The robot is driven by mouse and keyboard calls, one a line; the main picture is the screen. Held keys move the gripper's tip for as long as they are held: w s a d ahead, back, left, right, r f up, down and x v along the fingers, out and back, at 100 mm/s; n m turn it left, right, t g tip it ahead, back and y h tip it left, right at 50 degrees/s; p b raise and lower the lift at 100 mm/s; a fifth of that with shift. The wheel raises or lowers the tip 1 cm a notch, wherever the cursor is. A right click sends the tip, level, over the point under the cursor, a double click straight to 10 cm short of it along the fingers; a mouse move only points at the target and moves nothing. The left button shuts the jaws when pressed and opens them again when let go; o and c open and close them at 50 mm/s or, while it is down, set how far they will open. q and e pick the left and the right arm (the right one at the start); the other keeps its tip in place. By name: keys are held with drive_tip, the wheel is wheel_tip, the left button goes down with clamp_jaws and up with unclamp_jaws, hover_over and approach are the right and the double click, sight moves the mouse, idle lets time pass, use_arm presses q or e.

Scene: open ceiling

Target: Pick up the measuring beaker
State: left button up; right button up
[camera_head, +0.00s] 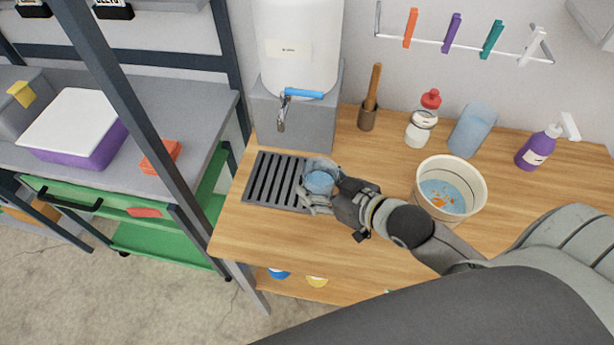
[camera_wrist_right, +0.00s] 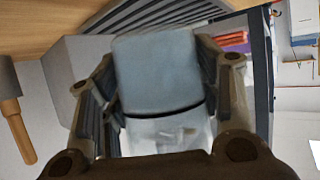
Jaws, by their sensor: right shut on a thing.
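The measuring beaker (camera_head: 319,181) is a clear vessel with a bluish look, at the right end of the black drain grate (camera_head: 270,183) on the wooden counter. My right gripper (camera_head: 322,183) reaches in from the right and is shut around the beaker. In the right wrist view the beaker (camera_wrist_right: 158,80) fills the space between the two fingers, with a dark line across its side. The fingers hide part of the beaker's sides. I cannot tell whether it touches the grate. My left gripper is not in view.
A large white water container (camera_head: 297,45) with a blue-handled tap (camera_head: 300,94) stands behind the grate. A white bucket (camera_head: 451,183) with blue contents is to the right. A jar (camera_head: 420,130), blue container (camera_head: 473,130) and purple spray bottle (camera_head: 538,147) stand behind it. A rack post is at left.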

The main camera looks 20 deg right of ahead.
drive_tip(key=shift+s+d+b, duration=0.2)
drive_tip(key=shift+s+d, duration=0.15)
drive_tip(key=shift+s, duration=0.55)
drive_tip(key=shift+s+d+b, duration=0.2)
drive_tip(key=shift+s+d, duration=0.2)
drive_tip(key=shift+s, duration=0.55)
drive_tip(key=shift+s+d+b, duration=0.2)
drive_tip(key=shift+s+d, duration=0.15)
drive_tip(key=shift+s, duration=0.55)
drive_tip(key=shift+s+d, duration=0.2)
drive_tip(key=shift+s, duration=0.15)
